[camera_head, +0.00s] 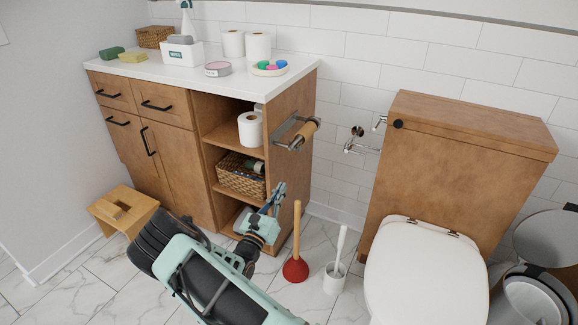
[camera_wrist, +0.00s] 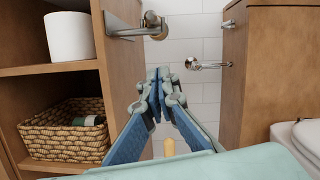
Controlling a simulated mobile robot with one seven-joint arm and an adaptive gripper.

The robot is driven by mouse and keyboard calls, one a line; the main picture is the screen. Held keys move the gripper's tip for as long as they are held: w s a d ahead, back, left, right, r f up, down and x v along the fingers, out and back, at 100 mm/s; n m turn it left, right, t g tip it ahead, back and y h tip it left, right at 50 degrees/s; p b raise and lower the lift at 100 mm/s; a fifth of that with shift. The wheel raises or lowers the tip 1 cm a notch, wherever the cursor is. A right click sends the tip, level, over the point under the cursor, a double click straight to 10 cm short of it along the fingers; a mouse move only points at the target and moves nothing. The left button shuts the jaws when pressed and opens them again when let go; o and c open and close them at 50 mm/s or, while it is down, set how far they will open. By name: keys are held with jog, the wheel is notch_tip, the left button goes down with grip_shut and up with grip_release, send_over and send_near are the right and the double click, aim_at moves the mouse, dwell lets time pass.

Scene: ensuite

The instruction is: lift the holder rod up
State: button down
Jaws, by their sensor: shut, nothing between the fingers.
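The holder rod (camera_head: 303,135) is a light brown roller on a metal bracket (camera_head: 287,130), fixed to the right side of the wooden cabinet (camera_head: 283,175). In the wrist view the rod (camera_wrist: 155,24) is seen nearly end-on at the top, beside its bracket (camera_wrist: 122,31). My gripper (camera_head: 279,190) is below the rod and apart from it, in front of the cabinet's open shelves. In the wrist view my gripper (camera_wrist: 163,77) has its blue fingers together at the tips, with nothing held. The fingertips point toward the wall below the rod.
A red plunger (camera_head: 295,269) with an upright wooden handle and a toilet brush (camera_head: 336,275) stand on the floor to the right of my gripper. The toilet (camera_head: 425,270) is farther right. A wicker basket (camera_head: 240,176) and paper roll (camera_head: 250,129) sit on the shelves.

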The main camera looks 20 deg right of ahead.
jog(key=w+d+r+b, duration=0.3)
jog(key=w+d+r, duration=0.3)
jog(key=w, duration=0.1)
jog(key=shift+w+r, duration=0.2)
jog(key=shift+w, duration=0.1)
dwell(0.4)
